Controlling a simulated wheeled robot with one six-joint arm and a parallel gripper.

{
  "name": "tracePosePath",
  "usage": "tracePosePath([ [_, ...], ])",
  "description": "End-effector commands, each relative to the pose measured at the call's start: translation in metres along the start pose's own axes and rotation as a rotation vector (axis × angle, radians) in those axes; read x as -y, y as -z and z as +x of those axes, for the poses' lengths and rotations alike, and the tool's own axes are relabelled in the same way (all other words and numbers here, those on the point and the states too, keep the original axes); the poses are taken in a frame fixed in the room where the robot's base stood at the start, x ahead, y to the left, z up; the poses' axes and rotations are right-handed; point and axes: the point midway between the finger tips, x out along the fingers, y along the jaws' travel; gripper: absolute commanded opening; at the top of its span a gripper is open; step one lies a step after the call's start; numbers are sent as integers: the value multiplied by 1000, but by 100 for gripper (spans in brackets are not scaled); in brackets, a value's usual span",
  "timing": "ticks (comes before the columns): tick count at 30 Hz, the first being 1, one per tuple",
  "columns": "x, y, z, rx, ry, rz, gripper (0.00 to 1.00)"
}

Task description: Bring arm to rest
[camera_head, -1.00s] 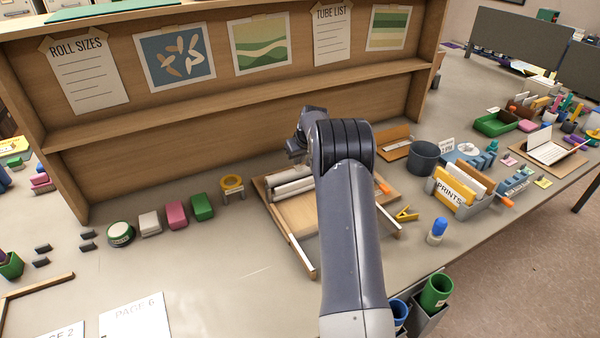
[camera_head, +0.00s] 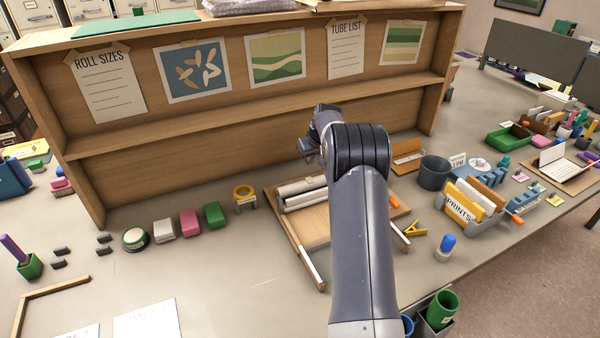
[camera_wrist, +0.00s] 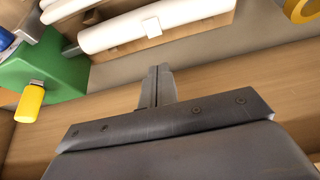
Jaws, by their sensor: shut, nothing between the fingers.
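My gripper (camera_wrist: 158,88) is shut and empty in the wrist view, its fingers pressed together. In the head view, my arm reaches up over the desk, and the gripper end (camera_head: 308,147) is raised in front of the wooden shelf (camera_head: 240,125); my arm partly hides it. A wooden tray (camera_head: 296,240) with white paper rolls (camera_head: 302,194) on it lies below and partly behind my arm. The wrist view also shows a white roll (camera_wrist: 125,27) near the fingers, apart from them.
A yellow ring on a stand (camera_head: 243,192) and green (camera_head: 214,215), pink (camera_head: 188,222) and white (camera_head: 164,229) blocks stand left of the tray. A dark cup (camera_head: 434,173), a prints holder (camera_head: 470,203) and a blue-topped bottle (camera_head: 445,246) stand right.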

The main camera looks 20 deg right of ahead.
Motion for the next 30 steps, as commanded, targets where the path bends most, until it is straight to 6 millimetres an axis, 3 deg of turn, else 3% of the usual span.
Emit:
tracePosePath([
  [7, 0, -8, 16, 2, 1, 0, 0],
  [19, 0, -30, 62, 1, 0, 0, 0],
  [21, 0, -25, 52, -1, -1, 0, 0],
  [30, 0, -25, 52, 0, 0, 0, 0],
])
